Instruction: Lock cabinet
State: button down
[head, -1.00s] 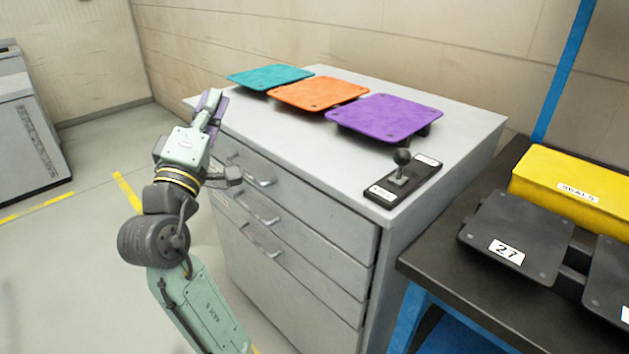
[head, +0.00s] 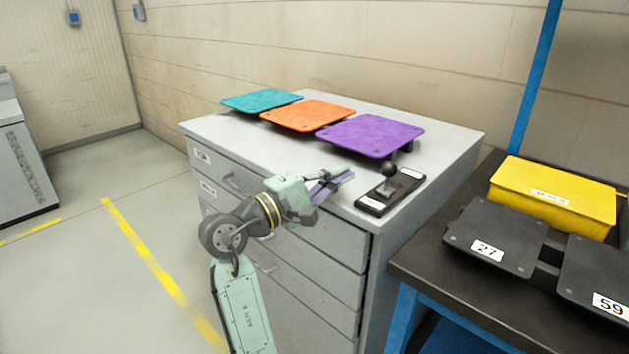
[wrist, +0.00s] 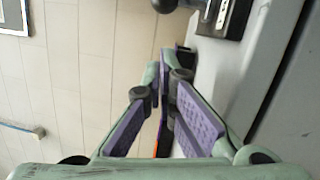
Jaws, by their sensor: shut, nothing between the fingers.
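The grey cabinet (head: 310,240) stands in the middle of the head view, its drawers looking closed. On its top, near the front right corner, a lever with a black ball knob (head: 388,171) stands roughly upright on a black labelled base plate (head: 375,205). My gripper (head: 345,177) is shut and empty, just left of the lever and apart from it, near the cabinet's front top edge. In the wrist view my purple-padded fingers (wrist: 166,60) come together at the tips. The base plate (wrist: 222,18) shows at the top edge there, with the lever partly cut off.
Teal (head: 262,100), orange (head: 308,115) and purple (head: 370,135) panels stand along the back of the cabinet top, behind my gripper. A black bench (head: 425,265) to the right holds a yellow box (head: 550,195) and dark numbered panels (head: 495,235).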

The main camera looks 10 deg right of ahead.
aim_at(388, 178)
jog(key=shift+s+d+r+p, duration=0.15)
jog(key=shift+s+d, duration=0.05)
jog(key=shift+d, duration=0.5)
jog(key=shift+s+d+r+p, duration=0.1)
jog(key=shift+s+d+r, duration=0.05)
jog(key=shift+d, duration=0.5)
jog(key=shift+s+d+r+p, duration=0.15)
jog(key=shift+s+d, duration=0.05)
jog(key=shift+d, duration=0.5)
jog(key=w+d+p, duration=0.1)
jog(key=w+d, duration=0.1)
jog(key=shift+w+d, duration=0.1)
jog(key=shift+d, duration=0.25)
